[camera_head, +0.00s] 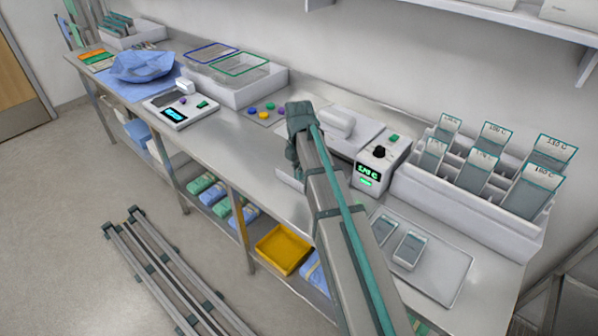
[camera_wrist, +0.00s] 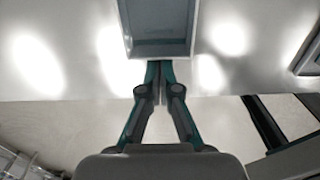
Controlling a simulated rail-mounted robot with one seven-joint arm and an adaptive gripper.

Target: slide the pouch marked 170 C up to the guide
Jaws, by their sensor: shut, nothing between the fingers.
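My gripper (camera_wrist: 153,68) is shut and empty in the wrist view. Its fingertips are at the near edge of a grey pouch with teal sides (camera_wrist: 160,28), lying on the steel bench; I cannot tell if they touch it. No marking on this pouch is readable, and its far end is out of frame. In the head view my arm hides the fingers and this pouch. The sealer (camera_head: 378,160), a white box with a black knob and a green display, stands just right of my wrist. I cannot make out the guide.
A white rack (camera_head: 462,207) of labelled pouches stands at the right. A tray (camera_head: 450,277) with two pouches lies in front of it. At the left are a scale (camera_head: 180,108), a blue cloth (camera_head: 142,66) and coloured caps (camera_head: 262,113). Bare bench (camera_head: 228,140) lies left of my wrist.

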